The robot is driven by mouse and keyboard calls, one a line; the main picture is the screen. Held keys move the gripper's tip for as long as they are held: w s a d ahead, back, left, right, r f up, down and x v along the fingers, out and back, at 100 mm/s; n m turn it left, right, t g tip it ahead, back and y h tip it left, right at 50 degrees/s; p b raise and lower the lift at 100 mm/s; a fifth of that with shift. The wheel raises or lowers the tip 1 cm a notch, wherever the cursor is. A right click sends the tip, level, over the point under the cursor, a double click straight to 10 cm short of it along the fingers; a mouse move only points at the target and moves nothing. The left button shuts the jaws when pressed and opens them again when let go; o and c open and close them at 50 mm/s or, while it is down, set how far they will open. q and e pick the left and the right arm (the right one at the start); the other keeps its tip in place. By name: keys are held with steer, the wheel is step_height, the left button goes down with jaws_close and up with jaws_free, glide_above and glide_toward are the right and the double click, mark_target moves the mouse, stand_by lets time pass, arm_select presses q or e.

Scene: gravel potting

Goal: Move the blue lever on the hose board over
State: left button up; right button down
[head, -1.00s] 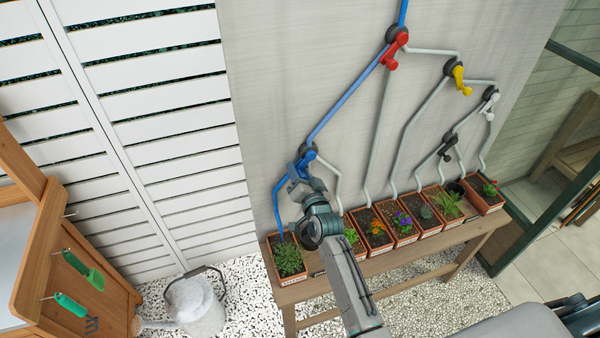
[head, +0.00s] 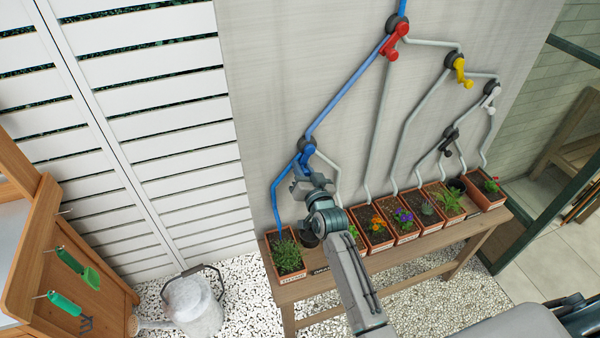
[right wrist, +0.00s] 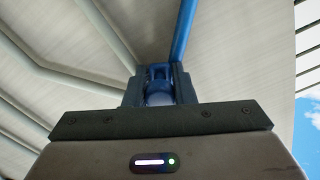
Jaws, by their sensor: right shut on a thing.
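The blue lever (head: 307,151) sits on its round dark valve at the lower left of the hose board (head: 335,60), where the blue hose line bends down. My right gripper (head: 304,178) reaches up to it from below and is shut on the lever's lower end. In the right wrist view the blue lever (right wrist: 160,75) shows between the two dark fingers (right wrist: 160,88), which hide part of it. My left gripper is not in view.
Red (head: 391,48), yellow (head: 462,72), white and black levers sit on the board to the right. A wooden bench (head: 460,235) with planted pots stands below. A watering can (head: 192,302) stands on the gravel at lower left. A wooden cabinet (head: 45,250) stands at left.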

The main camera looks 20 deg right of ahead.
steer(key=shift+d+f+n+b, duration=0.35)
steer(key=shift+d+n+b, duration=0.35)
steer(key=shift+n, duration=0.5)
steer(key=shift+d+n+b, duration=0.5)
steer(key=shift+n+b, duration=0.2)
steer(key=shift+n, duration=0.5)
steer(key=c, duration=1.2)
jaws_free()
steer(key=shift+c, duration=0.2)
